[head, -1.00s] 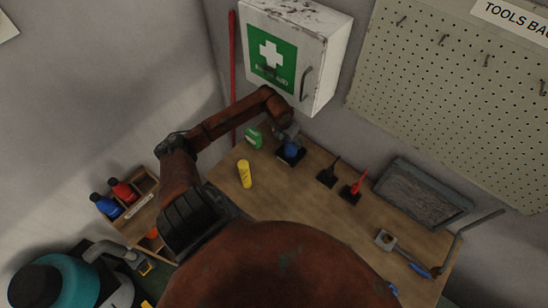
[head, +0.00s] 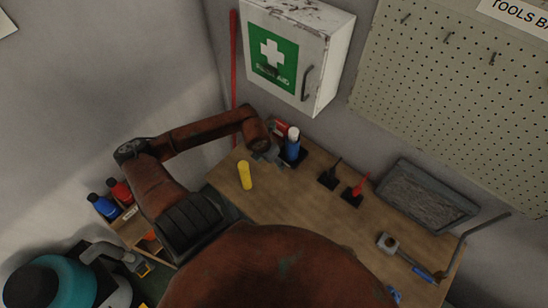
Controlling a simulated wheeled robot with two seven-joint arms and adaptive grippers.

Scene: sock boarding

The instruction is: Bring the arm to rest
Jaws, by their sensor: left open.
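My left arm comes in from the left, and my left gripper (head: 268,154) is over the back left of the wooden table (head: 315,228), open, with nothing visible in it. It is just left of an upright blue thing with a white top (head: 292,143), which stands on a dark base. A small gap seems to show between them, but contact is hard to rule out. A red and white thing (head: 281,127) shows partly behind it. My right gripper does not show.
A yellow cylinder (head: 245,175) stands near the gripper. Black (head: 329,178) and red (head: 354,191) upright things stand on dark bases to the right. A first aid cabinet (head: 296,55) hangs behind.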

